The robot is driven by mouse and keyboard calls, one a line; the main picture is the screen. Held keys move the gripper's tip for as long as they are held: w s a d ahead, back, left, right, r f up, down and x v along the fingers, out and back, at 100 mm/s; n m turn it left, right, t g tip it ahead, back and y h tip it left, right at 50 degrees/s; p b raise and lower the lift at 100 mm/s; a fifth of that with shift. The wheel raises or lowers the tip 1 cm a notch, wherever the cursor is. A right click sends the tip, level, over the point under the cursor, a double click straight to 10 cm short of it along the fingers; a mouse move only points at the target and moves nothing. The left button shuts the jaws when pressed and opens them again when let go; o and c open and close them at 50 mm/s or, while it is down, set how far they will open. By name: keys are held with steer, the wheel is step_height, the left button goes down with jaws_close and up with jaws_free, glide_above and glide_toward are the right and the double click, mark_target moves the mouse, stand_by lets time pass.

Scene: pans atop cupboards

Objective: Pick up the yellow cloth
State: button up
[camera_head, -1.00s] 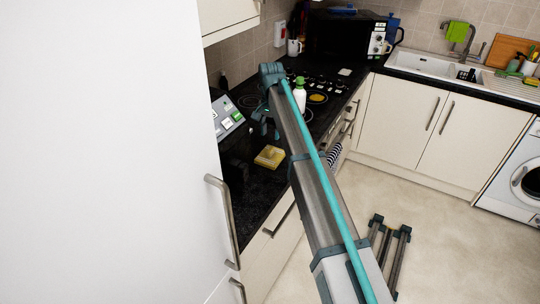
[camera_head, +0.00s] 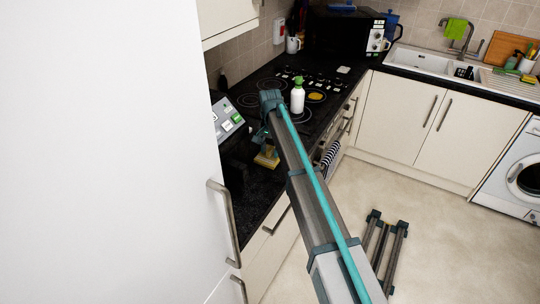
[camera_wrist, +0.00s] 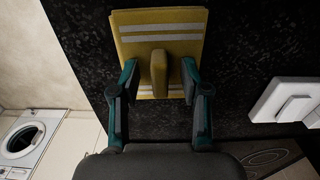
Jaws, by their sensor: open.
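The yellow cloth (camera_wrist: 160,28) lies on the black counter, folded, with pale stripes, at the top middle of the wrist view. A raised yellow part (camera_wrist: 158,73) of it stands between the fingers. My gripper (camera_wrist: 160,76) is open, with one teal finger on each side of that raised part and a gap on both sides. In the head view the cloth (camera_head: 266,160) shows only in part, behind my gripper and arm.
A grey device with pale buttons (camera_head: 227,121) stands left of the cloth; pale switches (camera_wrist: 290,102) show in the wrist view. A tall white cupboard (camera_head: 100,150) borders the left.

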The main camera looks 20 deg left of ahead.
mark_target(270, 148)
jaws_close()
steer(key=shift+r, duration=0.1)
steer(key=shift+r, duration=0.4)
step_height(270, 148, up, 2)
steer(key=shift+r+b, duration=0.1)
steer(key=shift+b, duration=0.5)
steer(key=s+d+r+b, duration=0.5)
steer(key=s+d+r, duration=0.3)
steer(key=d, duration=0.3)
steer(key=shift+s+r, duration=0.3)
steer(key=shift+r, duration=0.6)
